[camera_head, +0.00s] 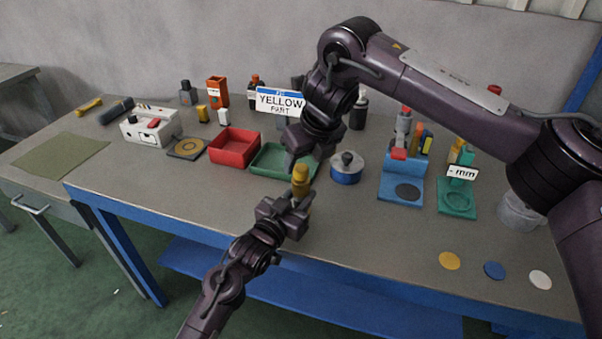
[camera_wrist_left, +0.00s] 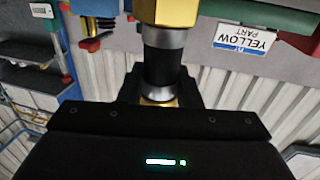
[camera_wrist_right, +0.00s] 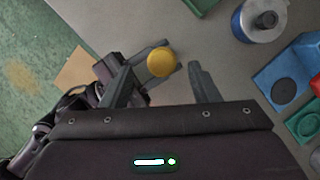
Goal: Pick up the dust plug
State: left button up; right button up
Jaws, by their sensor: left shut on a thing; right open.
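My left gripper (camera_head: 290,208) is shut on an upright fitting, which shows a black and silver section (camera_wrist_left: 163,50) and a gold part above it in the left wrist view. On top sits a round yellow piece (camera_head: 301,172), which looks like the dust plug. It shows from above in the right wrist view (camera_wrist_right: 161,62). My right gripper (camera_wrist_right: 173,60) is open and points down over it. The yellow piece appears between its fingertips in that view. I cannot tell whether the fingers touch it.
A red tray (camera_head: 233,148) and a green tray (camera_head: 268,161) lie behind the grippers. A blue round tin (camera_head: 346,168), a blue stand (camera_head: 401,190) and a green stand (camera_head: 457,198) are to the right. Yellow, blue and white discs lie at the front right. The "YELLOW PART" sign (camera_head: 280,101) stands behind.

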aim_at(302, 168)
jog(key=x, duration=0.3)
jog(key=shift+d+f, duration=0.15)
jog(key=shift+f, duration=0.15)
jog(key=c, duration=1)
notch_tip(302, 168, up, 10)
jog(key=shift+r, duration=0.1)
pick_arm(q)
jog(key=o, duration=1.2)
